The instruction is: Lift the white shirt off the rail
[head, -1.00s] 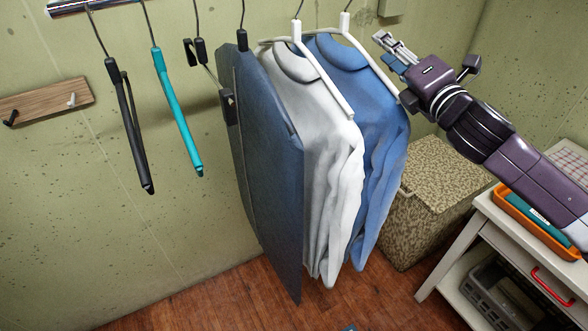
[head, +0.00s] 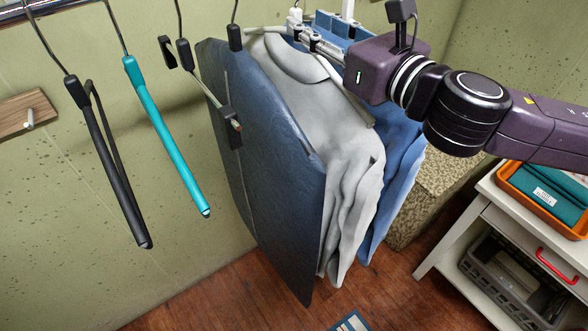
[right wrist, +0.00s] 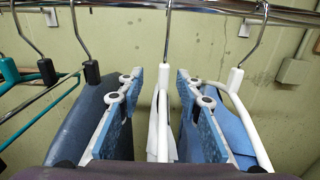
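The white shirt (head: 350,165) hangs on a white hanger (right wrist: 163,100) between a dark blue garment (head: 265,150) and a light blue shirt (head: 405,165). The hanger's hook is over the metal rail (right wrist: 215,8). My right gripper (head: 318,36) is at the top of the white shirt, partly covering its hanger. In the right wrist view, its two blue-padded fingers (right wrist: 163,78) are open. One is on each side of the white hanger's neck, with visible gaps. Only a narrow strip of the white shirt shows there. My left gripper is not in view.
The neighbouring garments hang close on both sides. Black (head: 110,165) and teal (head: 165,135) empty hangers hang to the left. A patterned hamper (head: 435,185) and a white side table (head: 490,205) with an orange tray (head: 515,183) stand right. The floor below is mostly clear.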

